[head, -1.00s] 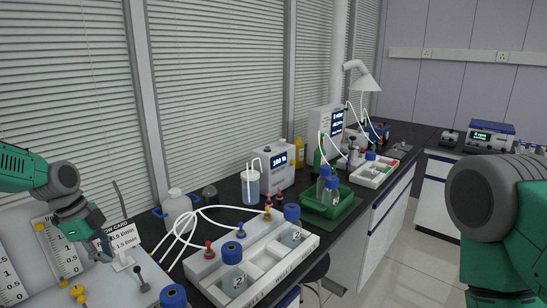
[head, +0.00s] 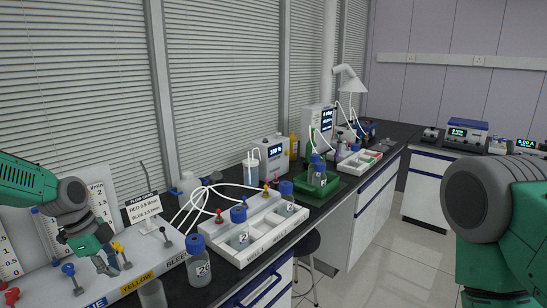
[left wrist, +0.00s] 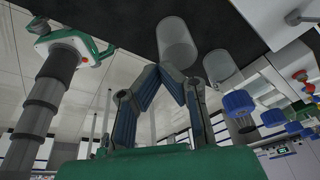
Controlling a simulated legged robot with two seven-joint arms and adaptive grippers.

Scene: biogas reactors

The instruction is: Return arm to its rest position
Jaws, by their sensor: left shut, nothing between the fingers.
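My left gripper (head: 103,262) hangs at the left in the head view, in front of the flow panel (head: 108,205) and above its base with coloured valve knobs. In the left wrist view the left gripper's fingers (left wrist: 170,72) meet at the tips with nothing between them. A clear cylinder (left wrist: 176,42) shows just beyond the fingertips in that view. My right arm stands at the right edge of the head view; its gripper is out of frame.
A blue-capped bottle (head: 198,262) stands beside the panel base. A white bottle rack (head: 262,252) with tubes lies to its right. A green tray (head: 325,194) and instruments stand farther along the dark bench. A stool (head: 306,243) stands below. Clear floor lies at right.

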